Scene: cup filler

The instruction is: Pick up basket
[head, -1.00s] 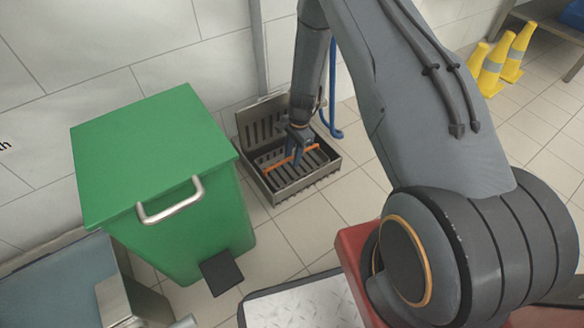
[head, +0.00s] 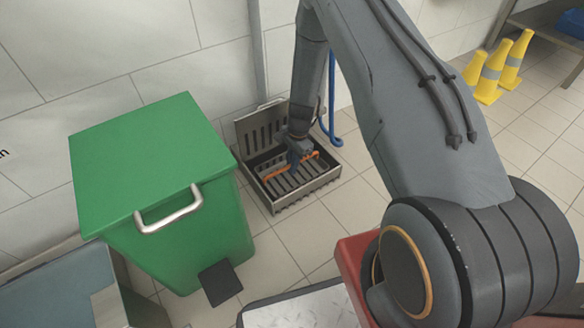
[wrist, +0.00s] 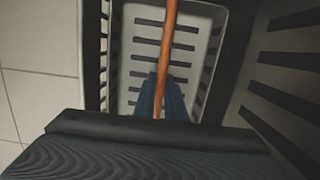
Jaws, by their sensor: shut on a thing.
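The basket (head: 284,184) is a slotted grey metal tray with a thin orange handle (head: 273,175) across its top. It sits inside a slotted metal box on the floor. In the wrist view the basket's pale slotted floor (wrist: 146,68) lies below, and the handle (wrist: 170,28) runs down the middle of the picture. My gripper (head: 294,163) reaches down from above and is shut on the handle near its middle. In the wrist view its blue fingers (wrist: 161,98) are around the handle. The basket appears to rest low within the box walls.
The box (head: 327,180) has its slotted lid (head: 262,124) standing open at the back against the wall. A green pedal bin (head: 150,170) stands close to its left. A blue pipe (head: 332,110) rises just behind it. Yellow cones (head: 490,75) stand far right. Tiled floor in front is clear.

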